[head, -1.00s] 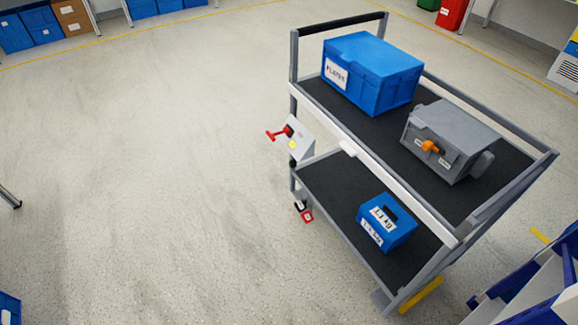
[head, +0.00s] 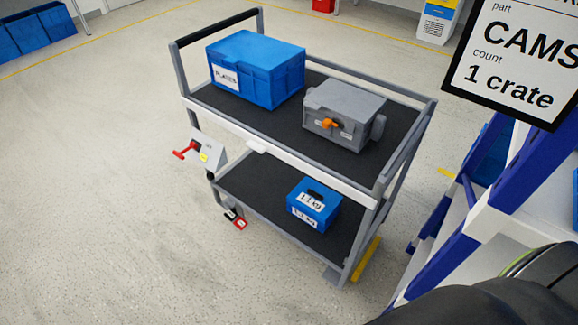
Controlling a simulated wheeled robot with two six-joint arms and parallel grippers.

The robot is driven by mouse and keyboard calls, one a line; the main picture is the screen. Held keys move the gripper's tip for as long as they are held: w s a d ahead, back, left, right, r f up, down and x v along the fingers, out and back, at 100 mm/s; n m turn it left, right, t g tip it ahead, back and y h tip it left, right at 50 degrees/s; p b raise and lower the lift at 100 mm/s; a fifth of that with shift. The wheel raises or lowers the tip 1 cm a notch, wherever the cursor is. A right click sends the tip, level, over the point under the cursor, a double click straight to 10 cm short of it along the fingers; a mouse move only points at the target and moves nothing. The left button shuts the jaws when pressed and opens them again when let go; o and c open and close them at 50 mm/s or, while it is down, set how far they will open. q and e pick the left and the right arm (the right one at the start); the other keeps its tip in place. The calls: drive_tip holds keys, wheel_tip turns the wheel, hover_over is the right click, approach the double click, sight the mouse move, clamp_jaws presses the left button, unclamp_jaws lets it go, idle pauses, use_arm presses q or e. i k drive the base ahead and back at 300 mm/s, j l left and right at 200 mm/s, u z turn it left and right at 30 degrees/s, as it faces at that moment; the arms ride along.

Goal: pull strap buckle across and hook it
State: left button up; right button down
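I cannot make out a strap, a buckle or a hook in the head view. A small blue box (head: 314,205) marked 1.1 kg sits on the lower shelf. Neither of my grippers is in view. A dark rounded shape at the bottom right corner looks like part of my own arm, but this is not certain.
A grey bracket with a red lever (head: 186,150) sticks out at the cart's left end. A blue and white rack (head: 477,215) and a sign reading CAMS (head: 523,55) stand close on the right. The floor (head: 100,200) left of the cart is clear.

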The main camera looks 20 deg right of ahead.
sight(211, 176)
drive_tip(key=i+j+z, duration=0.1)
drive_tip(key=j, duration=0.25)
drive_tip(key=i+j+z, duration=0.1)
drive_tip(key=i+j, duration=0.2)
drive_tip(key=i+j+z, duration=0.1)
drive_tip(key=j, duration=0.35)
drive_tip(key=i+j+z, duration=0.1)
drive_tip(key=i+j, duration=0.15)
drive_tip(key=j, duration=0.15)
drive_tip(key=i+j+z, duration=0.1)
drive_tip(key=j, duration=0.3)
drive_tip(key=i+j+z, duration=0.1)
drive_tip(key=j, duration=0.3)
drive_tip(key=i, duration=0.1)
